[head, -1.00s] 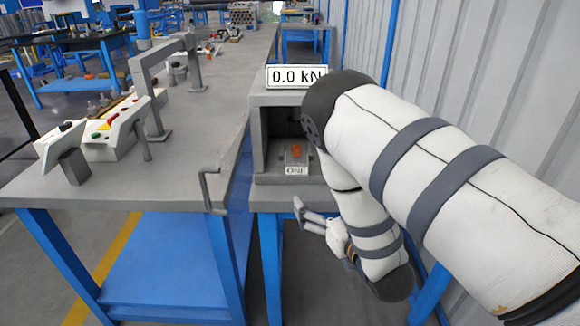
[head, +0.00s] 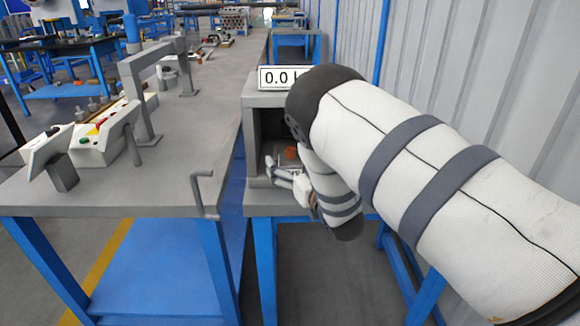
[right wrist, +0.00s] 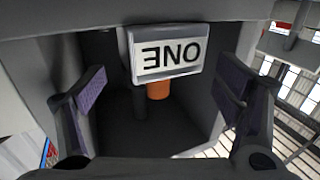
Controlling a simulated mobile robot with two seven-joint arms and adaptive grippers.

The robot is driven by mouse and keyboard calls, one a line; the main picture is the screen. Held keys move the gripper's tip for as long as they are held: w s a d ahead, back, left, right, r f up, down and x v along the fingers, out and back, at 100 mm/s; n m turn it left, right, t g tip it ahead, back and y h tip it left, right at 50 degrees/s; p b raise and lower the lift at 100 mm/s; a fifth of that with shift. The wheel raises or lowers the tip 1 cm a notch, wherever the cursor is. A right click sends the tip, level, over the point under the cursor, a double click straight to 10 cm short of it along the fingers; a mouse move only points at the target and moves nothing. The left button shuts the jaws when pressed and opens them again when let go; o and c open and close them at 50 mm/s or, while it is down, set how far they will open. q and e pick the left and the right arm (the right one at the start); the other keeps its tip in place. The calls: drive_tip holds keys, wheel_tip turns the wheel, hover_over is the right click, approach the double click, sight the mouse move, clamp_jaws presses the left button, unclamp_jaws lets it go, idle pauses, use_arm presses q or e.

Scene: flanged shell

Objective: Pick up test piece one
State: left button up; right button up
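Test piece one appears as a small orange piece (head: 290,153) inside the grey open-fronted box (head: 251,130) under the display. In the right wrist view the orange piece (right wrist: 158,90) shows beside the label "ONE" (right wrist: 168,56), which is upside down there. My right gripper (head: 270,172) is at the front opening of the box, close in front of the piece. In the right wrist view its two fingers (right wrist: 160,82) are spread wide, with the label and orange piece between them and nothing held. The gripper hides the label in the head view. My left gripper is not in view.
A display reading "0.0" (head: 283,77) sits on top of the box, partly hidden by my right arm. The box walls are close around the gripper. A grey bench (head: 200,120) with a crank handle (head: 202,190) stands to the left. A corrugated wall is at the right.

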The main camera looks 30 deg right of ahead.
sight(294, 165)
clamp_jaws()
drive_tip(key=shift+r, duration=0.35)
wheel_tip(294, 165, up, 4)
drive_tip(key=shift+s+f+p, duration=0.1)
drive_tip(key=shift+f+p, duration=0.1)
drive_tip(key=shift+p, duration=0.2)
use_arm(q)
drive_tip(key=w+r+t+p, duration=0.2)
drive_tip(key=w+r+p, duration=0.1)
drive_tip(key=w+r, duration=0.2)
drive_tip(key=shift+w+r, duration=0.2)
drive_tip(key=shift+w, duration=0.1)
use_arm(e)
drive_tip(key=s+d+r, duration=0.1)
drive_tip(key=s+r, duration=0.8)
drive_tip(key=s, duration=0.5)
